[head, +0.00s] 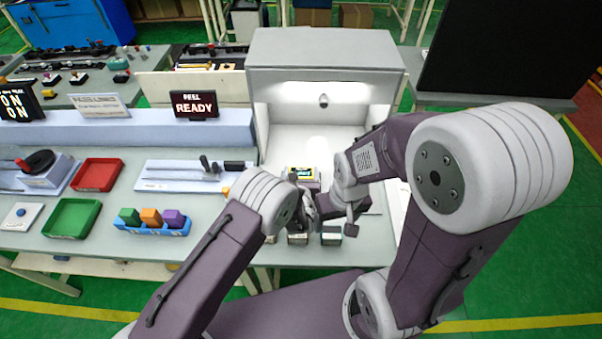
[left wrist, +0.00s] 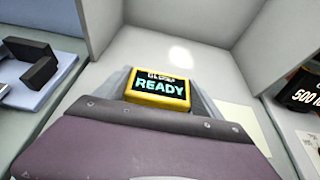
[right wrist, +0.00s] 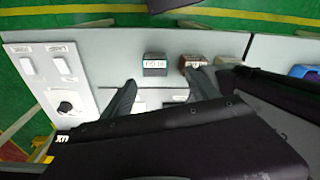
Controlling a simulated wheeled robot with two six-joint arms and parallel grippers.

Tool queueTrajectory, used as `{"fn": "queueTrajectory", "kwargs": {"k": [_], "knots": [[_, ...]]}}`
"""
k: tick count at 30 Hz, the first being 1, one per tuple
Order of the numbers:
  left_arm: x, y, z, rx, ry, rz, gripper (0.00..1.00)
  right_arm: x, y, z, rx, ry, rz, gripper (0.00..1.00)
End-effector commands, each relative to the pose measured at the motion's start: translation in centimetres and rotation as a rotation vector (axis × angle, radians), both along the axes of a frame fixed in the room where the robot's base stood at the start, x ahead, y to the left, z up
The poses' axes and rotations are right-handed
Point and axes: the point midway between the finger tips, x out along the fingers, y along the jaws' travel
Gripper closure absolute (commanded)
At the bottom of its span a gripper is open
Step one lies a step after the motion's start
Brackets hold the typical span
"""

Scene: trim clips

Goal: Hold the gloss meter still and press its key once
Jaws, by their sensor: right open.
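The gloss meter (head: 303,173) is a yellow box with a dark screen, on the floor of the lit booth. In the left wrist view its screen (left wrist: 160,88) reads READY. My left gripper (head: 305,198) is at its near side, with a grey finger close against each side of the meter; it looks shut on it. My purple gripper body hides the meter's lower part, and I cannot make out the key. My right gripper (head: 350,220) is open and empty, right of the meter near the table's front. In the right wrist view its fingers (right wrist: 164,76) are spread apart.
Small boxes stand at the front edge: one with a display (head: 331,235) and a brownish one (head: 297,238). A white switch panel (right wrist: 58,75) shows in the right wrist view. The booth (head: 325,48) encloses the meter. A blue rack (head: 152,228) with coloured blocks is left.

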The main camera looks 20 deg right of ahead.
Motion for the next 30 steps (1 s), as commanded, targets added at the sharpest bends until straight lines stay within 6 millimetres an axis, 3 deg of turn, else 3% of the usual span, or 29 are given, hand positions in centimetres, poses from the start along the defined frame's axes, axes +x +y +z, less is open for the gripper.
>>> {"fn": "queueTrajectory", "kwargs": {"k": [1,8,30], "knots": [[0.0,0.0,-0.01,0.0,0.0,0.0,0.74,0.0,0.0,0.0,0.0,0.0,0.0,0.37],[-0.01,0.0,-0.01,0.0,0.0,0.0,0.74,0.0,0.0,0.0,0.0,0.0,0.0,1.0],[-0.02,0.02,-0.02,0.0,0.001,0.0,0.74,0.0,0.0,-0.01,0.0,0.0,0.0,1.0]]}}
